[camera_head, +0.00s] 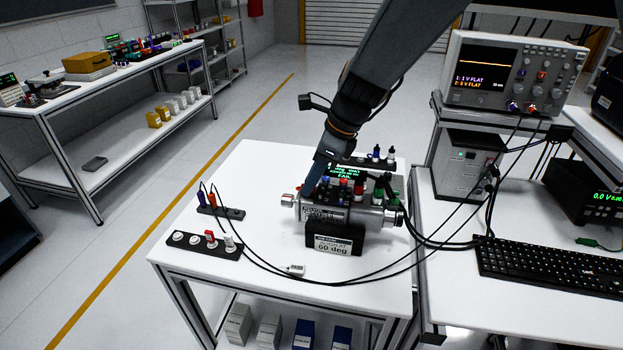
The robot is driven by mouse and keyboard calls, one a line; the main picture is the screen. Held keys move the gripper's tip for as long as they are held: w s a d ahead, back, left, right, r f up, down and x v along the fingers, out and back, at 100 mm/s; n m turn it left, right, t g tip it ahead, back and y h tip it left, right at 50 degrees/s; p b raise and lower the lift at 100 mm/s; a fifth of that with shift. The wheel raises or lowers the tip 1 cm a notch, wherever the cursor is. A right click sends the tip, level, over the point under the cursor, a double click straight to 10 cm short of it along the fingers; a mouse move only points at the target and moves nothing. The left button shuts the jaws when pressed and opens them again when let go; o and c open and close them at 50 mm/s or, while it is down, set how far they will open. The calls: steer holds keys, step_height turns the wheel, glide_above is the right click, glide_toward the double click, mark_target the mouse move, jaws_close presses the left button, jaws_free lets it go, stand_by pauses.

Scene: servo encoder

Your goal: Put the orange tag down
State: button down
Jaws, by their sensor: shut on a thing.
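My gripper (312,190) reaches down from above to the left part of the silver cylindrical servo unit (345,214) on the white table. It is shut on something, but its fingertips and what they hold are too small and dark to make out. I cannot pick out an orange tag for certain.
A black strip (190,247) with several white pieces and a red one lies at the front left. A small white box (296,270) sits near black cables (378,279) looping across the table. An oscilloscope (510,75) and keyboard (545,262) are at the right.

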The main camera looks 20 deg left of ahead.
steer(key=shift+f, duration=0.1)
steer(key=c, duration=1.6)
jaws_free()
steer(key=b+v, duration=0.2)
steer(key=v, duration=1)
steer(key=shift+b, duration=0.4)
